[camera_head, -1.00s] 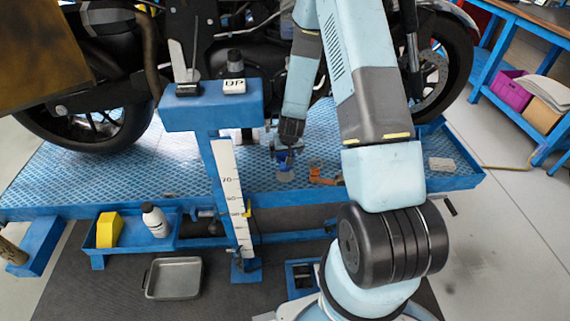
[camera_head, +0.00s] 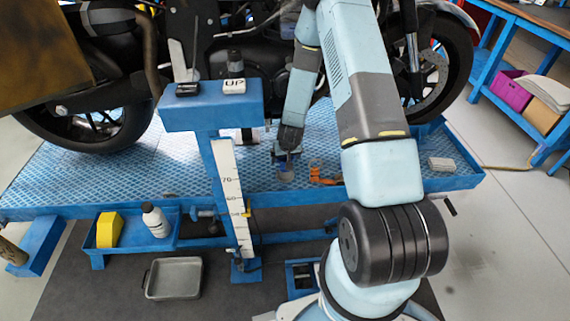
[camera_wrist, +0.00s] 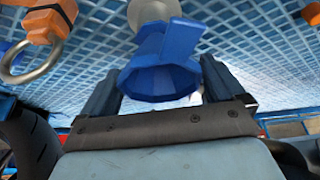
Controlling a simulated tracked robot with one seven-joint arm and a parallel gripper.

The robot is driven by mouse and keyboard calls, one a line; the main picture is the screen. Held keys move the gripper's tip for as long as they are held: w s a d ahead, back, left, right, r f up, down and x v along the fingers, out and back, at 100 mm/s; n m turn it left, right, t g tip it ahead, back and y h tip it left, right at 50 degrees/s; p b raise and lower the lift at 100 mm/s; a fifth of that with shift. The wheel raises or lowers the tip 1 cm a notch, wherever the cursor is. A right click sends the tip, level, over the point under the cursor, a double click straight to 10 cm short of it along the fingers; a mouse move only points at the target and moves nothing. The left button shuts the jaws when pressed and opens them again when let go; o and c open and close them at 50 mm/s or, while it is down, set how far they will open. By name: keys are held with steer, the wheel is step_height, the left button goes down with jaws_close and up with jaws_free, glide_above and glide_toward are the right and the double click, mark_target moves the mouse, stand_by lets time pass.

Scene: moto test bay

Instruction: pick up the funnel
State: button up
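The blue funnel (camera_wrist: 160,76) shows in the wrist view, its wide rim towards the camera. My gripper (camera_wrist: 161,68) has its two dark blue fingers spread, one on each side of the funnel. I see no clear grip; whether either finger touches the funnel is hard to tell. In the head view, my gripper (camera_head: 287,160) is low over the blue lift platform (camera_head: 150,172), and the funnel is mostly hidden there behind the gripper.
A pale round object (camera_head: 286,176) lies beside the funnel. An orange strap piece (camera_head: 322,176) with a metal ring is close by. A motorcycle (camera_head: 275,75) stands behind. A blue post (camera_head: 226,190) stands left of my gripper, and a grey block (camera_head: 441,164) lies right.

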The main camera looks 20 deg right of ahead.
steer(key=c, duration=0.6)
steer(key=shift+r, duration=0.15)
steer(key=shift+c, duration=0.2)
